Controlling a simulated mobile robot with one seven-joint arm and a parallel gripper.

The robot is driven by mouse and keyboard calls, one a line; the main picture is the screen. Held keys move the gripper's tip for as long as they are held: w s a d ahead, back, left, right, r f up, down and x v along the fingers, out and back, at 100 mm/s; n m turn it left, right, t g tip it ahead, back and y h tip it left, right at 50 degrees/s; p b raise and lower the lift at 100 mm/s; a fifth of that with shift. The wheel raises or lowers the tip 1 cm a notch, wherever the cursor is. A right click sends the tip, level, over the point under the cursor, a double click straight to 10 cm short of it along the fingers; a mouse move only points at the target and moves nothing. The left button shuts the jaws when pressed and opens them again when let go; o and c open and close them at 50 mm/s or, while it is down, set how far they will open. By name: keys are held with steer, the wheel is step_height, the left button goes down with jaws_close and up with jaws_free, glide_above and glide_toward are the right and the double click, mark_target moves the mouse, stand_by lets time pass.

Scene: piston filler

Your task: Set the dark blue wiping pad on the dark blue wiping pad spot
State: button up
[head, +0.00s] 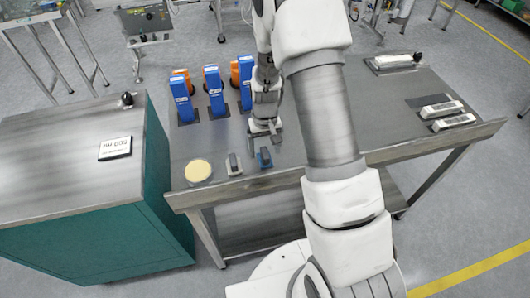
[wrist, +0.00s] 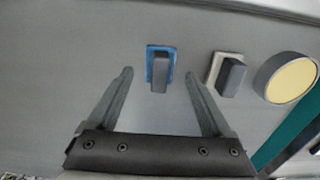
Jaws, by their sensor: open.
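The blue wiping pad (head: 264,157) lies near the front edge of the steel table, with a dark grey block-like grip on top. In the wrist view the pad (wrist: 149,66) shows as a blue rim around that grip, ahead of and between the fingertips. My gripper (head: 264,133) is open and empty, just behind the pad in the head view. In the wrist view my gripper's (wrist: 160,76) two fingers stand apart, one on each side of the grip's line. I cannot make out a separate dark blue spot for the pad.
A beige pad with a grey grip (head: 234,164) and a round yellow-topped thing (head: 198,171) are left of the blue pad. Blue bottles (head: 214,88) stand behind on dark mats. Pale-topped blocks (head: 441,109) lie at right. A teal cabinet (head: 90,233) adjoins the left.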

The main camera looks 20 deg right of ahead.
step_height(320, 180, up, 10)
steer(key=f, duration=0.1)
step_height(320, 180, up, 16)
steer(key=t, duration=0.3)
glide_above(265, 153)
steer(key=s, duration=0.8)
steer(key=s+r+t, duration=0.2)
steer(key=s+r, duration=0.5)
steer(key=s, duration=0.6)
steer(key=shift+s+t, duration=0.2)
steer(key=shift+t, duration=0.1)
steer(key=shift+d, duration=0.1)
